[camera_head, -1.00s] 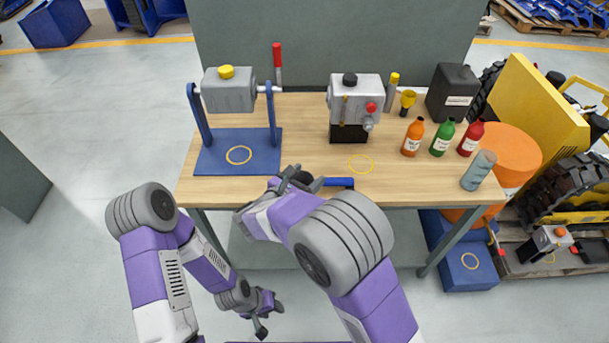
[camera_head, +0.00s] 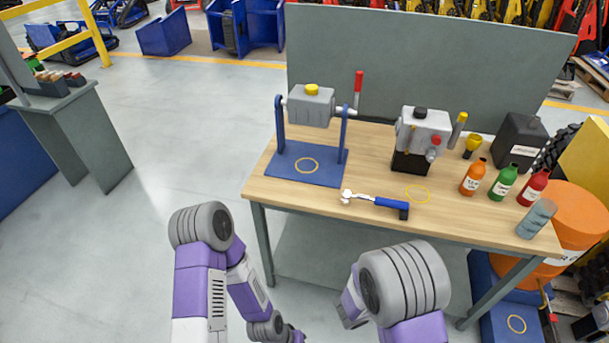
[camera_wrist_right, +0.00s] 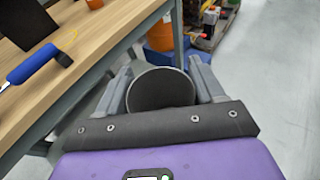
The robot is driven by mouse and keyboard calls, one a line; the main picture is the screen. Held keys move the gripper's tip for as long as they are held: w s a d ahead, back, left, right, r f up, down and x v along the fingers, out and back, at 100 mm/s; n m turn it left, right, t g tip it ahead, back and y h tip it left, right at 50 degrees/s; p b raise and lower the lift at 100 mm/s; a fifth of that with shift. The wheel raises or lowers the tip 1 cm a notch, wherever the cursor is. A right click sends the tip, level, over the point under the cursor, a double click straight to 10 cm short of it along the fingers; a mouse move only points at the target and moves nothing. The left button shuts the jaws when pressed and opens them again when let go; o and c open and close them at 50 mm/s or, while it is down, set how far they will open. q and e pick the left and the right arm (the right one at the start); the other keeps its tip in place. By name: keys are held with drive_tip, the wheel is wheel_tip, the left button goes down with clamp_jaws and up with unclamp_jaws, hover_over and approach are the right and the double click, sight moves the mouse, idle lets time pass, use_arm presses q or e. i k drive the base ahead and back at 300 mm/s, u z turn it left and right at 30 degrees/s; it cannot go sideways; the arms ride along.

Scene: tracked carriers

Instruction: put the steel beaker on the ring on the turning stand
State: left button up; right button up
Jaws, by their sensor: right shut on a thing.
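My right gripper (camera_wrist_right: 163,75) is shut on a dark grey round thing, which I take to be the steel beaker (camera_wrist_right: 160,90), seen end-on between the fingers in the right wrist view. In the head view that gripper and beaker are hidden by my right arm. The turning stand (camera_head: 330,178) is at the left of the table, with a blue base, two posts and a grey block between them. The yellow ring (camera_head: 306,166) lies on its base, bare. My left gripper (camera_head: 291,335) is at the bottom edge, partly cut off, below the table front; its jaws are unclear.
A blue-handled tool (camera_head: 385,203) lies near the table's front edge. A grey machine (camera_head: 423,130) stands mid-table behind another yellow ring (camera_head: 418,194). Several bottles (camera_head: 473,177) and a grey cylinder (camera_head: 537,219) stand at the right. Bare wood (camera_head: 300,194) lies before the stand.

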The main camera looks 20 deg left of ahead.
sight(306, 165)
drive_tip(key=k, duration=1.1)
drive_tip(key=u, duration=0.65)
drive_tip(key=i, duration=0.55)
drive_tip(key=u, duration=0.7)
drive_tip(key=i, duration=0.65)
drive_tip(key=z, duration=1.1)
drive_tip(key=i, duration=1.2)
drive_tip(key=z, duration=0.25)
